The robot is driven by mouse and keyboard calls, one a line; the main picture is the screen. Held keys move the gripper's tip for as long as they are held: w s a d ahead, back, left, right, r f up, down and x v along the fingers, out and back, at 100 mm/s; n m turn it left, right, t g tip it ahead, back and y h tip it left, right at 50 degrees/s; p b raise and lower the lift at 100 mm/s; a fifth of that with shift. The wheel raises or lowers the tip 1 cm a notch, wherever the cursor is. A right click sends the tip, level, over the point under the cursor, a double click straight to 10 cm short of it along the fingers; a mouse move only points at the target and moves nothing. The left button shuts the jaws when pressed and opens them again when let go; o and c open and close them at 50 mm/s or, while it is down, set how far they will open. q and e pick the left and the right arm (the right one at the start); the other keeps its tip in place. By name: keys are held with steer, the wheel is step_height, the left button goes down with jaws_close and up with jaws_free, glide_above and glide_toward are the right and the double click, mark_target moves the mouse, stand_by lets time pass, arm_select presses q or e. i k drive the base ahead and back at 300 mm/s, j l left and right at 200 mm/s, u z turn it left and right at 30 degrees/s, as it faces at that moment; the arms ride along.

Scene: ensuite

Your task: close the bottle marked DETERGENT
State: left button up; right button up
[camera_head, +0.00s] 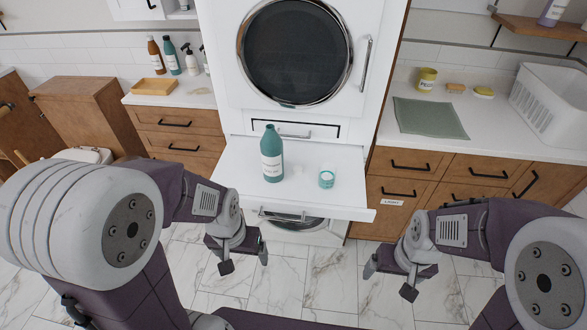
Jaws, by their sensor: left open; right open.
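A teal bottle (271,156) with a white label stands upright on the white pull-out shelf (230,165) in the middle. The label print is too small to read with certainty, and I cannot tell whether its narrow top carries a cap. A small teal and white cup-like item (327,178) stands on the shelf to the right of the bottle. My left gripper (245,262) is open and empty, in front of the shelf and below the bottle in the picture. My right gripper (390,280) is open and empty, in front of the shelf's right end.
A front-loading machine (295,52) stands behind the shelf. The left counter holds several bottles (171,56) and a wooden tray (154,86). The right counter has a green cloth (430,117), a yellow tin (426,79) and a white basket (548,105). The shelf's left part is clear.

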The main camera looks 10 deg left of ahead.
mark_target(270, 144)
steer(key=i+l+u, duration=0.1)
steer(key=i+l, duration=0.3)
steer(key=l, duration=0.15)
steer(key=i+l, duration=0.4)
steer(key=l, duration=0.15)
steer(key=i+j+u, duration=0.05)
